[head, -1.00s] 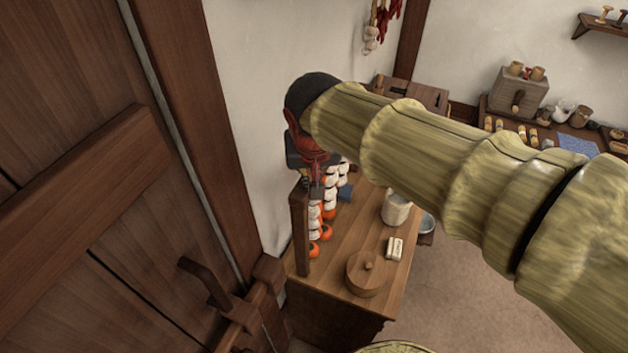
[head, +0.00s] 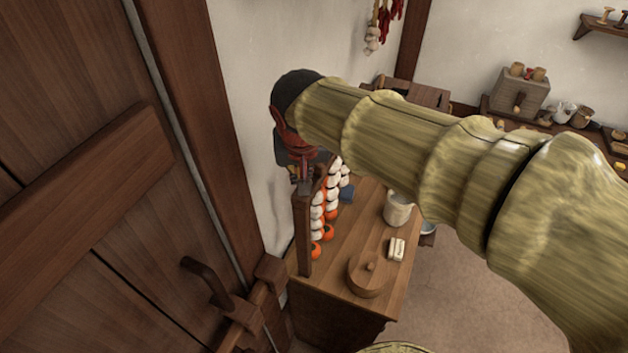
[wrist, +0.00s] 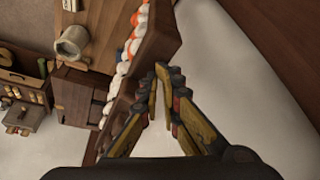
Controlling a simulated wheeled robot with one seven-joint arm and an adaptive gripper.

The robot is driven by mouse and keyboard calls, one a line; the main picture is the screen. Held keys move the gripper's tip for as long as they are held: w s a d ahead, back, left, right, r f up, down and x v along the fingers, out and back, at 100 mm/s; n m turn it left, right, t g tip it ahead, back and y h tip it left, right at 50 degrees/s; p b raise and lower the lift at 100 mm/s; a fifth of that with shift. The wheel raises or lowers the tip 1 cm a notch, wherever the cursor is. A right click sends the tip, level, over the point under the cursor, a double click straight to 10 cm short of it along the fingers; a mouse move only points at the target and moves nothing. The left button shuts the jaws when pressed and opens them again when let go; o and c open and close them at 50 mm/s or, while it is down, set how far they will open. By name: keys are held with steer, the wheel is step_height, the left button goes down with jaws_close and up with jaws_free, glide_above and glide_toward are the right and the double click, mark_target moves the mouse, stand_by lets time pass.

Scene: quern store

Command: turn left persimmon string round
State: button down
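Two persimmon strings hang beside a wooden rack on the counter, with white pieces above and orange fruit at the bottom. In the head view the left string (head: 316,213) is nearer the rack's post (head: 302,235), and the right string (head: 333,190) is just behind it. In the wrist view, strings (wrist: 124,62) show partly behind the rack's beam (wrist: 150,55); I cannot tell which is which there. My gripper (head: 303,186) is at the rack's top. In the wrist view my gripper's (wrist: 157,72) fingertips are together, with nothing visible between them. The strings' upper ends are hidden.
The counter (head: 345,245) holds a round lidded wooden box (head: 368,275), a small pale block (head: 396,249) and a whitish pot (head: 397,210). A white wall stands close behind the rack. A wooden door (head: 100,200) fills the left. Floor is open at right.

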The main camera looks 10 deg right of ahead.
steer(key=shift+f, duration=0.1)
steer(key=shift+w+a+r+p, duration=0.1)
steer(key=shift+r+p, duration=0.2)
steer(key=shift+r, duration=0.1)
steer(key=shift+s+a+r+p, duration=0.15)
steer(key=shift+r+p, duration=0.6)
steer(key=shift+r, duration=0.6)
steer(key=shift+s+r+p, duration=0.1)
steer(key=shift+r+p, duration=0.6)
steer(key=shift+r, duration=0.65)
